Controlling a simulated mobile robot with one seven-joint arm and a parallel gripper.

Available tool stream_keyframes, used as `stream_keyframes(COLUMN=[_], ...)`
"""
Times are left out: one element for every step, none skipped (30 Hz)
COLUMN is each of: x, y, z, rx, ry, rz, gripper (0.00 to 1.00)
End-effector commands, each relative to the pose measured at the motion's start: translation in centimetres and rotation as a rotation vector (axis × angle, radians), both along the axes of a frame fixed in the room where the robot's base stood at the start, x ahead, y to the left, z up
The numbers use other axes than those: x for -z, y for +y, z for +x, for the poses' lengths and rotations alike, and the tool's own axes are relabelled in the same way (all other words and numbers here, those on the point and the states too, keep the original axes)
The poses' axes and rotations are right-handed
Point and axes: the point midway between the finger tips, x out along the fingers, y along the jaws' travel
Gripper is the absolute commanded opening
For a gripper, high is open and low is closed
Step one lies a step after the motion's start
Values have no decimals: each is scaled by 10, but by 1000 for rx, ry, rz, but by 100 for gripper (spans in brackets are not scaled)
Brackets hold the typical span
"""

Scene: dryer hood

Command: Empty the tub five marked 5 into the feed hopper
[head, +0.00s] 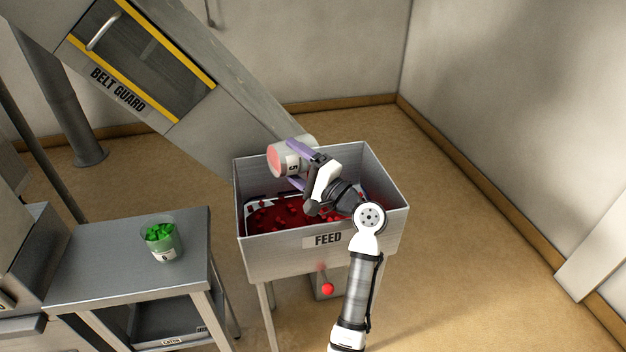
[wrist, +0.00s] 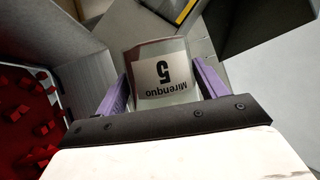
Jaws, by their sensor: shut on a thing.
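A pinkish round end of the tub faces left; I cannot tell whether anything is left inside. In the wrist view the tub (wrist: 162,72) sits between the fingers, its label upside down. Many red pieces (head: 283,215) lie in the grey hopper, which is marked FEED; they also show in the wrist view (wrist: 40,125).
A tub with green pieces (head: 161,240) stands on a grey table (head: 100,275) at the left. The sloping belt guard housing (head: 150,90) comes down behind the hopper. The floor at right is clear.

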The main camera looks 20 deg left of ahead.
Motion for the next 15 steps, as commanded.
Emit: stream_keyframes(x=[-1,-1,-1,-1,-1,-2,-2,-2,-2,-2,-2,-2,-3,-3,-3], y=[0,0,0,0,-1,-1,-1,-1,-1,-1,-1,-1,-1,-1,-2], z=[0,0,1,1,1,1,1,1,2,2,2,2,2,2,2], rx=[0,0,0,1,1,0,1,1,1,1,1,0,0,0,0], ry=[4,7,10,13,15,19,21,24,27,30,32,37,39,42,45], rz=[4,5,9,11,13,15,17,19,22,24,26,28,30,32,35], gripper=[39,39,39,39,39,39,39,39,39,39,38,38,38,38,38])
